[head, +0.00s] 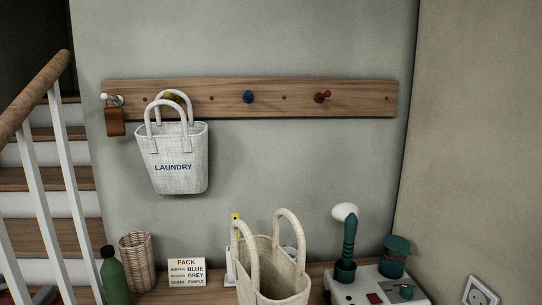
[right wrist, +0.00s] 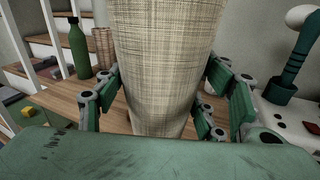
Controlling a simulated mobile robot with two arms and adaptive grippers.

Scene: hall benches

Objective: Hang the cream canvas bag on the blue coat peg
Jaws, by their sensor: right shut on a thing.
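The cream canvas bag (head: 275,270) is upright at the bottom middle of the head view, with its two handles standing up and its lower part cut off by the frame. Its woven side (right wrist: 165,60) fills the middle of the right wrist view. My right gripper (right wrist: 160,100) has its green-and-grey fingers on both sides of the bag and is shut on it. The blue coat peg (head: 248,97) is bare, on the wooden rail (head: 360,98), above the bag and slightly left of it. My left gripper is in neither view.
A white LAUNDRY bag (head: 180,170) hangs below the yellow peg (head: 168,95). The red peg (head: 322,97) is bare. A brown tag (head: 115,122) hangs at the white peg. A green bottle (head: 112,275), wicker basket (head: 136,262), sign (head: 187,272) and white machine (head: 372,288) stand below.

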